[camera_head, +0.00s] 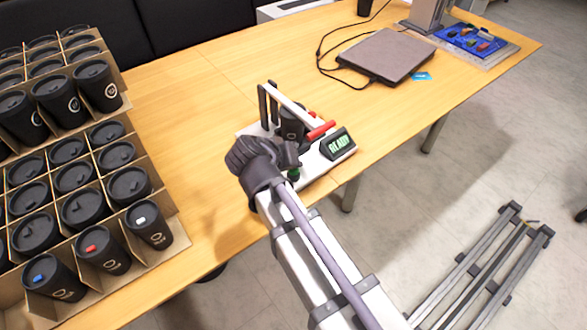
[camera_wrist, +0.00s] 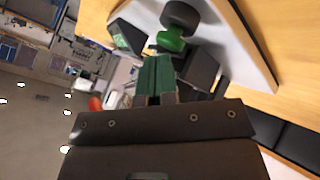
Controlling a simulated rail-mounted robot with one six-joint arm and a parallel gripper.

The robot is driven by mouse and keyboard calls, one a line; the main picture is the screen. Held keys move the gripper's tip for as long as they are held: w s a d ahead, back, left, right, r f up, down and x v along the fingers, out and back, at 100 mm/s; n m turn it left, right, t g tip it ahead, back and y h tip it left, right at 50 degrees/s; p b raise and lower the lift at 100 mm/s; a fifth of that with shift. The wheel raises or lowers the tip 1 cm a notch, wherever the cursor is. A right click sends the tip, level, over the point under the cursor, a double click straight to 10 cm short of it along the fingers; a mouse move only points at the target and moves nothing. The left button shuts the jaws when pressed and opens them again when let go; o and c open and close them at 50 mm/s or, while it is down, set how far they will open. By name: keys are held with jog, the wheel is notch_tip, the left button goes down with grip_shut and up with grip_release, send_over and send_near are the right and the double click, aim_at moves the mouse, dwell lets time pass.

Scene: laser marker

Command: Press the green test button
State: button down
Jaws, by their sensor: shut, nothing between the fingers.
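The white test device (camera_head: 317,165) stands on the wooden table, with a red-handled lever (camera_head: 321,131) and a display reading READY (camera_head: 337,145). The green test button (camera_head: 294,174) shows just beside my gripper (camera_head: 292,160), partly hidden by my arm. In the wrist view the green button (camera_wrist: 171,41) lies just beyond the tips of my gripper (camera_wrist: 158,62). The fingers are together and empty, pointing at the button. I cannot tell whether they touch it. A dark cup (camera_head: 292,122) stands in the device under the lever.
Cardboard crates (camera_head: 165,250) of black lidded cups fill the left of the table. A closed laptop (camera_head: 386,55) with a cable and a blue tray of small coloured parts (camera_head: 470,40) are at the back right. The table between crates and device is clear.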

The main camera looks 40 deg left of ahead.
jog(key=shift+f, duration=0.3)
dwell(0.5)
jog(key=shift+r+p, duration=0.7)
jog(key=shift+r, duration=0.25)
notch_tip(320, 180, up, 5)
jog(key=p, duration=0.5)
jog(key=shift+r, duration=0.1)
